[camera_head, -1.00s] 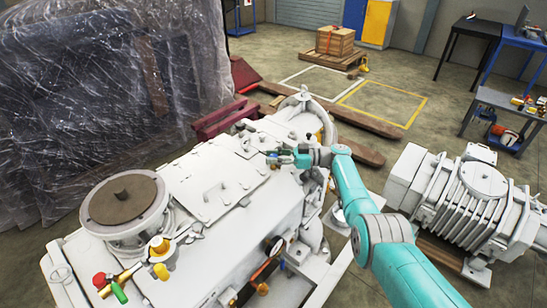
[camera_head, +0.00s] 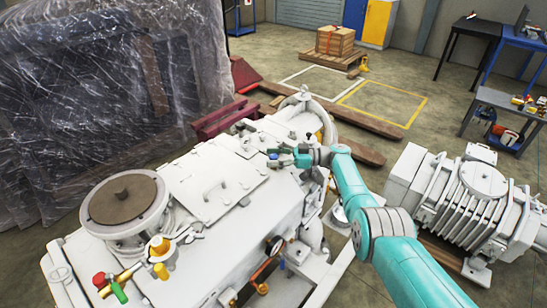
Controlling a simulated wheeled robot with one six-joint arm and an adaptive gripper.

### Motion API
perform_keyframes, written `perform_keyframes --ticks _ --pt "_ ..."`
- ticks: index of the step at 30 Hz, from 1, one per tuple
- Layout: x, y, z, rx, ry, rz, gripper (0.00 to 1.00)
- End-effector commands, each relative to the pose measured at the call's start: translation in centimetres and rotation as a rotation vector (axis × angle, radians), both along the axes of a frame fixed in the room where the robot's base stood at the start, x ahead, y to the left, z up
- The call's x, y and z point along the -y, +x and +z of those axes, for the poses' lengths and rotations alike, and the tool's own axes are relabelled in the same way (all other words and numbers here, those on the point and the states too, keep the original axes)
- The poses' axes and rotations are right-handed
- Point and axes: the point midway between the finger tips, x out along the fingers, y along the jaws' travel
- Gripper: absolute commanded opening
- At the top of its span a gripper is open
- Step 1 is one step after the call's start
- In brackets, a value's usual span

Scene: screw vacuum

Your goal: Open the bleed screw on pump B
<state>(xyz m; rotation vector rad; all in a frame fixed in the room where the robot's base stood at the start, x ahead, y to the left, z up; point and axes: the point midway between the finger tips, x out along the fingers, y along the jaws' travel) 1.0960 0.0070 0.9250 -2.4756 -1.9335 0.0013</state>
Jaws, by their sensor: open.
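A large white vacuum pump (camera_head: 250,225) fills the middle of the head view. My teal arm reaches in from the lower right, over the pump's right side. My gripper (camera_head: 273,158) is small in the picture, open, pointing left above the far part of the pump's top, near a flat cover plate with a handle (camera_head: 215,188). I cannot make out a bleed screw or a pump B label. A small fitting lies close to the fingertips, too small to identify. Whether the fingers touch anything cannot be told.
A second white, ribbed machine (camera_head: 470,200) stands at the right. A plastic-wrapped load (camera_head: 90,110) stands at the left. A round brown-topped port (camera_head: 124,200) and coloured valves (camera_head: 110,287) rise from the pump's near left. Open floor with a yellow-marked square (camera_head: 385,102) lies behind.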

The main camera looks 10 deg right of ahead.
Motion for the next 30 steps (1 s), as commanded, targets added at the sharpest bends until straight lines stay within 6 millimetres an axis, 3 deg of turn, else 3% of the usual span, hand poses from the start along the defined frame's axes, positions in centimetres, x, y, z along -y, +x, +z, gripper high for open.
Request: perform_keyframes --ticks 11,24,30 --pt "0.0 0.1 1.5 0.003 -0.001 0.0 0.57" --pt "0.0 0.0 8.1 0.003 -0.001 0.0 0.57" --pt "0.0 0.0 9.7 0.0 0.0 0.0 0.57"
